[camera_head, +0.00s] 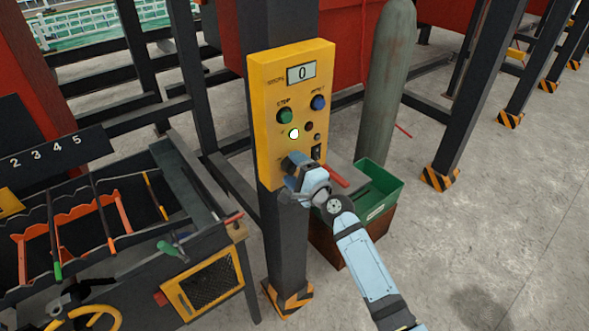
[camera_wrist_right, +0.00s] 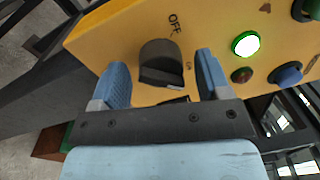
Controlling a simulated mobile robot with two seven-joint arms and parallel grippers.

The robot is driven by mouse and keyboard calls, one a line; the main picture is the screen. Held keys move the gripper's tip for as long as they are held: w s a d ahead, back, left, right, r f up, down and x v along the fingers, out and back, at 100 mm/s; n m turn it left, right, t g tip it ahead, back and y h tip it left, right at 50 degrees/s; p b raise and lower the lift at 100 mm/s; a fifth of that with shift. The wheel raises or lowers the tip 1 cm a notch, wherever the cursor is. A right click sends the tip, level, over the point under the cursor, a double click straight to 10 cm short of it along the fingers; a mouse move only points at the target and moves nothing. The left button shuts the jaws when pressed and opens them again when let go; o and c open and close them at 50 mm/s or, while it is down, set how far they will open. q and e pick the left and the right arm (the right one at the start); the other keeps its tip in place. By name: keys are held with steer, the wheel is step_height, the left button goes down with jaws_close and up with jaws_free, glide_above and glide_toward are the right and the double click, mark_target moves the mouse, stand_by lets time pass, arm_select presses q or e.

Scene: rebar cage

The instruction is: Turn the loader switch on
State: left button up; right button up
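The yellow control panel (camera_head: 268,95) is mounted on a dark post in the head view. The loader switch, a black rotary knob (camera_wrist_right: 160,62), shows in the right wrist view, with an "OFF" label above it and a second, partly hidden label at its right. My right gripper (camera_head: 297,164) is at the panel's lower left and covers most of the knob in the head view. In the right wrist view its two blue fingers (camera_wrist_right: 161,82) stand open on either side of the knob, with gaps visible. My left gripper is not in view.
The panel carries a display reading 0 (camera_head: 302,73), a green button (camera_head: 285,116), a blue button (camera_head: 318,102) and a bright lamp (camera_head: 294,133). A green bin (camera_head: 386,203) and a grey cylinder (camera_head: 391,90) stand at the right. A rack (camera_head: 185,190) is at the left.

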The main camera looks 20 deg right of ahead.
steer(key=r+b+v, duration=0.1)
steer(key=b+v, duration=0.1)
steer(key=v, duration=1.1)
steer(key=shift+s+f, duration=0.4)
steer(key=shift+f, duration=0.1)
steer(key=shift+d, duration=0.15)
steer(key=s+a+f+n+g+h, duration=0.3)
steer(key=s+f+n+g, duration=0.3)
steer(key=s+f+n, duration=1.3)
step_height(320, 180, down, 4)
steer(key=s+a, duration=0.1)
steer(key=s, duration=0.2)
steer(key=shift+a+r+g, duration=0.15)
steer(key=shift+g, duration=0.15)
